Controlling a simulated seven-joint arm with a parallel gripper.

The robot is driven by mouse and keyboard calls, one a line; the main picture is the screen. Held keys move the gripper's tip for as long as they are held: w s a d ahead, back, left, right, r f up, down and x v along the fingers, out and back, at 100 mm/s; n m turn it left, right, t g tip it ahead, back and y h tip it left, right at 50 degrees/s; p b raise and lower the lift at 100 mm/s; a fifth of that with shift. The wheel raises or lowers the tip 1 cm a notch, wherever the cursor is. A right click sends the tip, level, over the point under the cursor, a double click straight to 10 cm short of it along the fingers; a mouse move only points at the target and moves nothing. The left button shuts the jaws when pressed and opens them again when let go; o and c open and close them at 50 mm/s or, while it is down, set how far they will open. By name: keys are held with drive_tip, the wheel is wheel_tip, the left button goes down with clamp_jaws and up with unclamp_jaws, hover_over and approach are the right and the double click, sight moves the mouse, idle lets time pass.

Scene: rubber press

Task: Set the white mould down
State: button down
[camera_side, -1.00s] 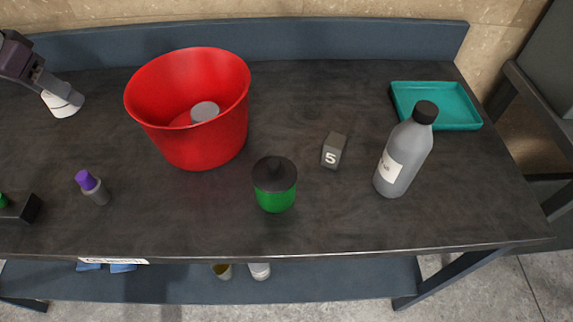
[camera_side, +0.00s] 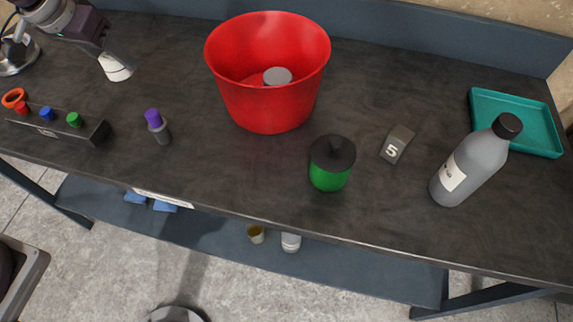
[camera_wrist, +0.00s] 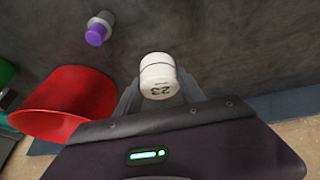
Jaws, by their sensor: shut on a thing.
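The white mould (camera_wrist: 158,72) is a short white cylinder marked "23" with a dark line around it. It also shows at the upper left of the side view (camera_side: 117,70), at or just above the dark tabletop; I cannot tell whether its base touches. My gripper (camera_wrist: 160,92) is shut on it, one finger on each side. In the side view my gripper (camera_side: 108,58) comes down at a tilt from the upper left and hides the mould's upper part.
A red bucket (camera_side: 270,95) with a grey round piece inside stands to the right. A purple-capped bottle (camera_side: 157,126) and a black rack (camera_side: 60,130) with coloured tops are nearer the front. A green pot (camera_side: 330,175), grey bottle (camera_side: 475,165) and teal tray (camera_side: 535,130) stand farther right.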

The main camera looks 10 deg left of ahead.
drive_tip(key=w+d+r+m+h, duration=0.2)
drive_tip(key=w+d+r+m, duration=0.3)
drive_tip(key=w+d, duration=0.95)
drive_tip(key=s+d+r+m+g+h, duration=0.1)
drive_tip(key=d, duration=0.7)
drive_tip(key=s+d+r+m, duration=0.1)
drive_tip(key=d+m, duration=0.1)
drive_tip(key=d, duration=0.6)
drive_tip(key=s+d+f+m+g+h, duration=0.1)
drive_tip(key=s+d+f+m, duration=0.3)
drive_tip(key=s+d, duration=0.7)
drive_tip(key=s+d+f+m+g+h, duration=0.1)
drive_tip(key=s+d+f+m+g, duration=0.2)
drive_tip(key=s+d, duration=0.75)
drive_tip(key=shift+t, duration=0.6)
drive_tip(key=x, duration=0.4)
drive_tip(key=a+x, duration=0.1)
drive_tip(key=x, duration=0.3)
drive_tip(key=a+f+x, duration=0.1)
drive_tip(key=x, duration=0.3)
drive_tip(key=shift+w, duration=0.15)
drive_tip(key=shift+f, duration=0.1)
drive_tip(key=shift+f, duration=0.1)
